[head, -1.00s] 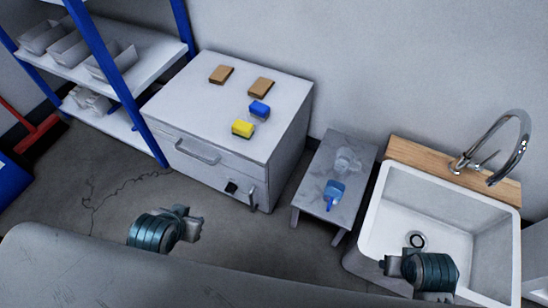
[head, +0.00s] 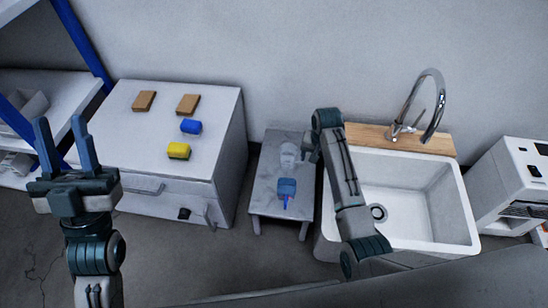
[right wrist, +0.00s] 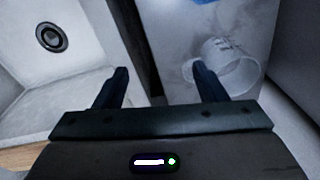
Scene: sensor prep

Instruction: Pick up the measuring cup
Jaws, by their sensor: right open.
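The measuring cup (head: 289,154) is clear, with dark markings on its side, and stands at the back of the small grey table (head: 268,203). In the right wrist view the cup (right wrist: 232,68) is just beyond and to the right of the right-hand finger. My right gripper (right wrist: 160,72) is open and empty; the gap between sink and table shows between its fingers. In the head view the right arm reaches over the sink's left edge, with its gripper beside the cup and its fingers hard to make out. My left gripper (head: 64,142) is open and empty, fingers up, at the left.
A blue tool with a handle (head: 287,188) lies in front of the cup. The white sink (head: 420,195) and tap (head: 434,100) are on the right. A white cabinet (head: 215,105) on the left holds a blue sponge (head: 191,127), a yellow sponge (head: 179,150) and two brown blocks.

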